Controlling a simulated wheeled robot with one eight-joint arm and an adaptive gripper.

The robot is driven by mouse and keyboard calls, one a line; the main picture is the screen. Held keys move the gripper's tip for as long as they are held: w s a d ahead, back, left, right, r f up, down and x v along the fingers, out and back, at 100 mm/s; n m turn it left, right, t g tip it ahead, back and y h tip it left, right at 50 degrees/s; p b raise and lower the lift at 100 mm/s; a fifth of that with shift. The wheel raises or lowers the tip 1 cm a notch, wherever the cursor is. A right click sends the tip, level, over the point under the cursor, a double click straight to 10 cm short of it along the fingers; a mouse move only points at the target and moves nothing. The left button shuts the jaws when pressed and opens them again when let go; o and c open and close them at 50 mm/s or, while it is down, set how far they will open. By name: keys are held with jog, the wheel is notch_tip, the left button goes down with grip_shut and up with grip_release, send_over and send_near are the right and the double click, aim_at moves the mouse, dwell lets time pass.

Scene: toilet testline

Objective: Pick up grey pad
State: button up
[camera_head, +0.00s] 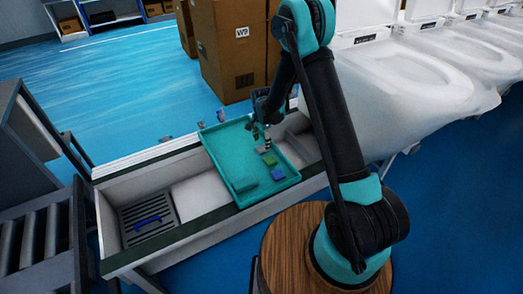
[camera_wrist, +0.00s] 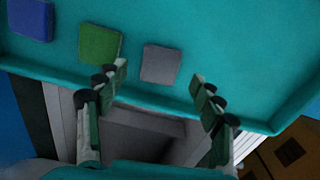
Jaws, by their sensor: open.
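The grey pad (camera_wrist: 161,64) is a small flat square lying in the teal tray (camera_wrist: 200,25), near the tray's wall. In the wrist view my gripper (camera_wrist: 160,83) is open, with one finger on each side below the pad. The pad shows between and just beyond the fingertips, and nothing is held. In the head view my gripper (camera_head: 264,138) hangs over the right part of the tray (camera_head: 222,146), and the grey pad is hard to make out beneath it.
A green pad (camera_wrist: 100,43) lies beside the grey pad, with a blue pad (camera_wrist: 30,19) farther left. The tray rests on a long trough (camera_head: 190,198). Cardboard boxes (camera_head: 232,60) stand behind; toilets (camera_head: 405,80) stand at the right.

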aim_at(262, 149)
jog(key=shift+f, duration=1.4)
jog(key=c, duration=0.8)
jog(key=shift+r, duration=0.1)
